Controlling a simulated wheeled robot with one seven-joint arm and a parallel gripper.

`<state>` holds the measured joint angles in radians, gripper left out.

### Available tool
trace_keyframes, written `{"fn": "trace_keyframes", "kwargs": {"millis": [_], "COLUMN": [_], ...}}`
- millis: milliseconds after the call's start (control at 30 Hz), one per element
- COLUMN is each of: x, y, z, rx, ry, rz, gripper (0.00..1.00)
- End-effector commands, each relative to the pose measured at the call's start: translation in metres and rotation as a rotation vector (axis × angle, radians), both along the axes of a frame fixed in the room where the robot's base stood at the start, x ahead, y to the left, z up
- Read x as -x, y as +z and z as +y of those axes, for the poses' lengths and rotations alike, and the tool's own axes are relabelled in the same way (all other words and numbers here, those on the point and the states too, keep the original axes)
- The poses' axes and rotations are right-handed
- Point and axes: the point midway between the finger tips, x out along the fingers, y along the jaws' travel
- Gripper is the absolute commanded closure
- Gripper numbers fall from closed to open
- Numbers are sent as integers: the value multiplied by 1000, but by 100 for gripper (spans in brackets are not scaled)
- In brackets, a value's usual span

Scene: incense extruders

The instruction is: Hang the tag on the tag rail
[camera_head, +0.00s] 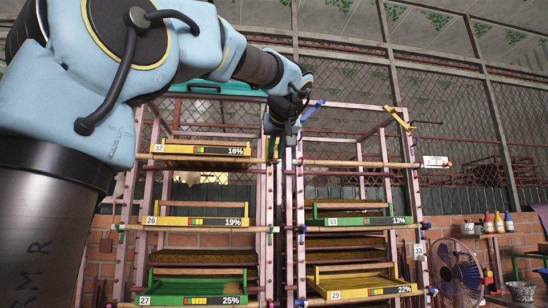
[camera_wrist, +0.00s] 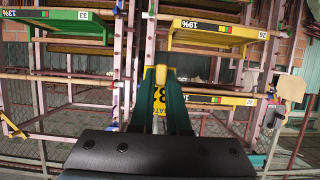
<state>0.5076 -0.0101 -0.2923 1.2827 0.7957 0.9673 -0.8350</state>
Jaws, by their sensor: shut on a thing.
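My gripper (camera_head: 278,138) is at the inner uprights between the two racks, near the top tray level. In the wrist view, which is upside down, its green-sided fingers (camera_wrist: 161,84) are shut on a yellow tag (camera_wrist: 158,122) with dark lettering, partly hidden by the fingers. A yellow piece (camera_wrist: 161,74) shows at the fingertips; I cannot tell whether it belongs to the tag. I cannot tell which bar is the tag rail. A pale horizontal bar (camera_head: 358,163) crosses the right rack, with a white tag (camera_head: 435,161) at its right end.
The left rack holds trays labelled 32 (camera_head: 200,149), 26 (camera_head: 200,221) and 27 (camera_head: 195,300). The right rack holds 33 (camera_head: 360,221) and 29 (camera_head: 370,293). A fan (camera_head: 457,272) stands at right. Pink uprights are close around my gripper.

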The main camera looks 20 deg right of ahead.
Motion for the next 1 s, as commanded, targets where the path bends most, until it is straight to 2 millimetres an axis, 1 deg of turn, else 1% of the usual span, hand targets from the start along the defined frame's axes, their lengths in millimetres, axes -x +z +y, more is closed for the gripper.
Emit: {"fn": "trace_keyframes", "kwargs": {"millis": [100,600,767,1000], "x": [10,47,53,53], "y": [-1,0,0,0], "z": [1,5,6,6], "rx": [0,0,0,0], "ry": [-1,0,0,0], "rz": [-1,-1,0,0], "gripper": [100,100,100,100]}}
